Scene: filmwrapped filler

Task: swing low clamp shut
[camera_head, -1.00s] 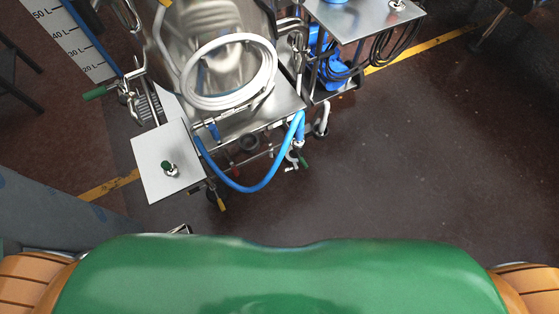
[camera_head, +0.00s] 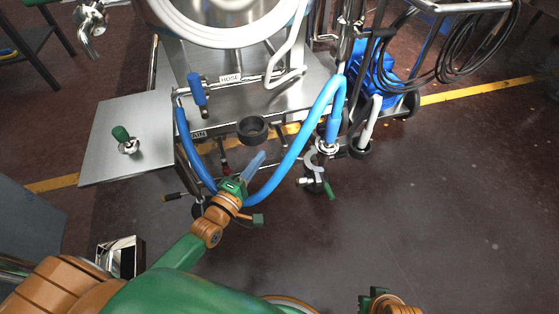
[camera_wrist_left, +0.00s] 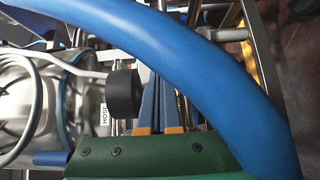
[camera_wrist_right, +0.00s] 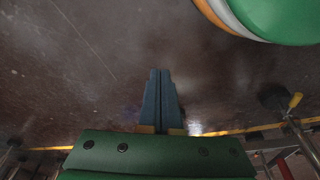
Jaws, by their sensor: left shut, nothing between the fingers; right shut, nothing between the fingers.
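The low clamp (camera_head: 313,164) is a small metal ring-like fitting under the lower right end of the blue hose (camera_head: 290,155). A green-handled lever (camera_head: 329,188) hangs at it; whether the ring is closed is too small to tell. My left gripper (camera_head: 262,156) is shut and empty inside the hose's loop, left of the clamp and apart from it. In the left wrist view its blue fingers (camera_wrist_left: 158,105) are together, with the hose passing close by. My right gripper is low at the bottom edge in the head view; its fingers (camera_wrist_right: 160,95) are shut and empty over bare floor.
A steel machine with a coiled white hose (camera_head: 225,40) stands ahead. A black round cup (camera_head: 252,129) sits above my left gripper. A steel side plate (camera_head: 125,140) with a green knob is at left. Black cables (camera_head: 470,60) hang at right. The floor (camera_head: 440,210) at right is clear.

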